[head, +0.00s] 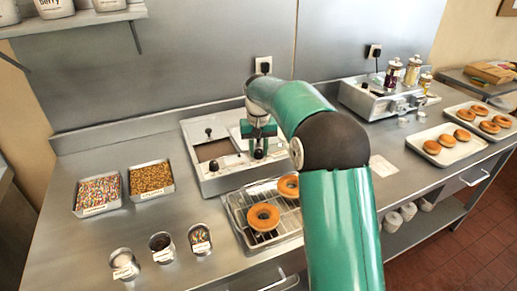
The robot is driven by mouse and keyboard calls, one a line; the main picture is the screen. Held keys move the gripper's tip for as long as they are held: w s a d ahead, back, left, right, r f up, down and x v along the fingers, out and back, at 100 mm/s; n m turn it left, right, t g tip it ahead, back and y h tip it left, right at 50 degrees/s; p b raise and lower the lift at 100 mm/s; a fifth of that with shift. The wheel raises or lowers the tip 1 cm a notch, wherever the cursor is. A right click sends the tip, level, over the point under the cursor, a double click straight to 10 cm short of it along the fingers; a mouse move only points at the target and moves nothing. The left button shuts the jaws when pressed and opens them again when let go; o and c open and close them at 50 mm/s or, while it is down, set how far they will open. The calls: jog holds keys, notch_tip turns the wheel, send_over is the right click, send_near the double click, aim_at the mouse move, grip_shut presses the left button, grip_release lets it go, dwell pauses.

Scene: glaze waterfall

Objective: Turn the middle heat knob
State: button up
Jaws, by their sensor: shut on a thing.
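The steel glaze unit (188,140) sits at the middle of the counter. A black knob (213,166) shows at the left of its front panel, clear of my gripper. My arm reaches over the unit from the right, and my green gripper (258,153) points down at the front panel. It is shut on a small dark knob there, which appears to be the middle heat knob. The fingers hide most of that knob, so its angle cannot be read. My arm hides the right part of the unit.
A wire rack (236,212) with doughnuts (263,217) lies just in front of the unit. Two topping trays (152,194) and several small cups (161,257) stand to the left. Another steel appliance (362,102) and doughnut trays (462,155) are at right.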

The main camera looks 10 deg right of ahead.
aim_at(258, 151)
jog(key=n, duration=1.1)
jog(key=shift+n, duration=0.3)
dwell(0.4)
jog(key=o, duration=1)
jog(key=shift+c, duration=0.2)
notch_tip(258, 151, up, 14)
